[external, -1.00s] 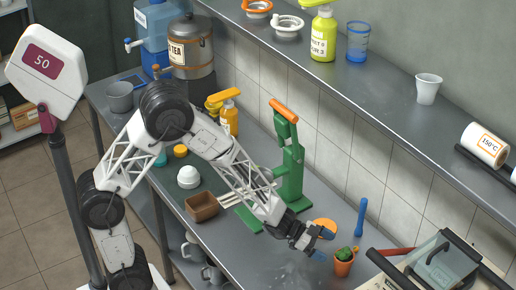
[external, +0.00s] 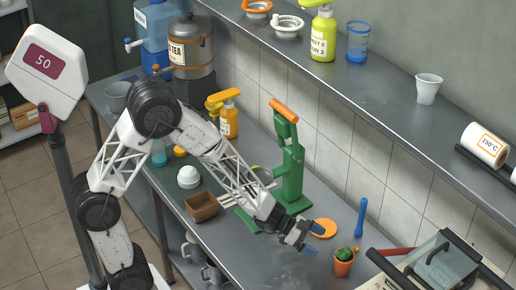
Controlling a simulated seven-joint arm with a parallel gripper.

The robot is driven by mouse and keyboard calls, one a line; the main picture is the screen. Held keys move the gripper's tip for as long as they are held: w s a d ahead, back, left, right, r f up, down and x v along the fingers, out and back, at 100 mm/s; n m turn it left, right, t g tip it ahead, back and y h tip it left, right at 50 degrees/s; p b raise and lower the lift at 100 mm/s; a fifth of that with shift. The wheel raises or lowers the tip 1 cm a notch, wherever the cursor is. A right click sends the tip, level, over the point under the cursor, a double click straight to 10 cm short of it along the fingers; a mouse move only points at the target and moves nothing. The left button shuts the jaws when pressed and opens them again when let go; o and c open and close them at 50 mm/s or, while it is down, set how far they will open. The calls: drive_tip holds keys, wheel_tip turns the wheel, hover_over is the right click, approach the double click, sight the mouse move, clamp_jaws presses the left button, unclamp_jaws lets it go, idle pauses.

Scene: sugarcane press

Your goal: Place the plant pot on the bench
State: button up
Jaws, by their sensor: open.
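The plant pot (external: 343,266) is a small orange pot with a green plant in it. It stands upright on the grey metal bench (external: 285,268), near the front right. My gripper (external: 313,240) is above the bench, to the upper left of the pot and apart from it. An orange disc (external: 325,228) lies just beyond the fingers.
A green press (external: 290,165) with an orange handle stands behind my wrist. A blue pestle-like tool (external: 361,217) stands near the wall. A clear-lidded box (external: 440,262) and a red-handled item (external: 395,251) are at right. A brown box (external: 202,207) sits at left.

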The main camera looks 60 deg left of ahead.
drive_tip(key=s+a+r+n+t+y, duration=0.1)
drive_tip(key=s+a+r+n+y, duration=0.2)
drive_tip(key=a+r+y, duration=0.35)
drive_tip(key=s+a+r+n+y, duration=0.35)
drive_tip(key=a+r, duration=0.45)
drive_tip(key=a, duration=0.4)
drive_tip(key=s+a+r+n+g, duration=0.2)
drive_tip(key=s+r+g, duration=0.1)
drive_tip(key=s, duration=0.8)
drive_tip(key=s+a+r+n+g, duration=0.2)
drive_tip(key=s+r+g, duration=0.1)
drive_tip(key=s, duration=0.9)
drive_tip(key=shift+s+a+r+y, duration=0.15)
drive_tip(key=shift+s+a+y, duration=0.1)
drive_tip(key=shift+a+y, duration=0.15)
